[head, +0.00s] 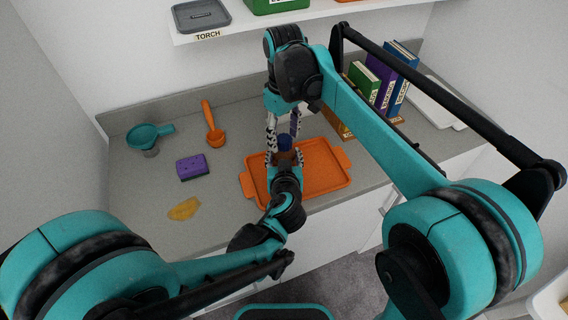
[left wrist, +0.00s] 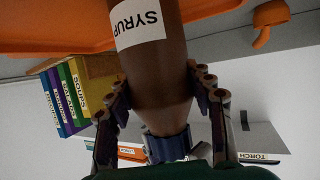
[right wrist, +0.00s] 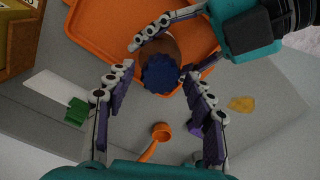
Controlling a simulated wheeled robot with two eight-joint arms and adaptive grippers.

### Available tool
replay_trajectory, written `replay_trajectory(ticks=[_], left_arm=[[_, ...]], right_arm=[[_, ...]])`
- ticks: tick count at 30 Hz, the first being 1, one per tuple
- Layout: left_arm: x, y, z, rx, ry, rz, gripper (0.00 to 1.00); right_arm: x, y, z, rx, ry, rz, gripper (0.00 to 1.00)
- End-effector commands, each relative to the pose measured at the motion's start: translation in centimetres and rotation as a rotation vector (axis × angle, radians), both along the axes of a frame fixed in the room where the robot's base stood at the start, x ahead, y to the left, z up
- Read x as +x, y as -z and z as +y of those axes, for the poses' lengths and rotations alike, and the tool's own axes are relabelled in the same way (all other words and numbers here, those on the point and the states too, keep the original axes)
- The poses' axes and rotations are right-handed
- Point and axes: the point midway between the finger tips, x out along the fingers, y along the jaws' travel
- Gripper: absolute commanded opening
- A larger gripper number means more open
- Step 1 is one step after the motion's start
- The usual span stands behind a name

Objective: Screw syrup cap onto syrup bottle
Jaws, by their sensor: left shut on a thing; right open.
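The brown syrup bottle (left wrist: 150,75) has a white SYRUP label and stands over the orange tray. The blue syrup cap (right wrist: 160,75) sits on the bottle's mouth; it also shows in the head view (head: 285,142) and left wrist view (left wrist: 167,146). I cannot tell how tightly it is seated. My left gripper (head: 286,159) is shut on the bottle, its fingers on either side of the upper body. My right gripper (head: 283,118) points down from above, open, with its fingers apart on either side of the cap. Whether they touch it is unclear.
The orange tray (head: 325,180) lies on the grey counter. A teal funnel (head: 143,134), an orange scoop (head: 214,136), a purple sponge (head: 192,167) and a yellow cloth (head: 184,208) lie to the left. Books (head: 385,80) stand behind right. A shelf (head: 250,22) hangs above.

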Motion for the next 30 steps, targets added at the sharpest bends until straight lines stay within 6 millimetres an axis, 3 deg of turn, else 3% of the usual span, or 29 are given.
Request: replay_trajectory(ticks=[12,14,18,28,29,30], left_arm=[[-0.01,0.02,0.01,0.000,0.000,0.000,0.00],[-0.01,0.02,0.01,0.000,0.000,0.000,0.00],[-0.01,0.02,0.01,0.000,0.000,0.000,0.00],[-0.01,0.02,0.01,0.000,0.000,0.000,0.00],[-0.01,0.02,0.01,0.000,0.000,0.000,0.00],[-0.01,0.02,0.01,0.000,0.000,0.000,0.00]], right_arm=[[-0.01,0.90,0.00,0.000,0.000,0.000,0.53],[-0.01,0.90,0.00,0.000,0.000,0.000,0.40],[-0.02,0.89,-0.01,0.000,0.000,0.000,0.03],[-0.02,0.88,-0.01,0.000,0.009,0.000,0.02],[-0.02,0.88,-0.01,0.000,0.009,0.000,0.44],[-0.01,0.88,-0.01,0.000,0.009,0.000,0.55]])
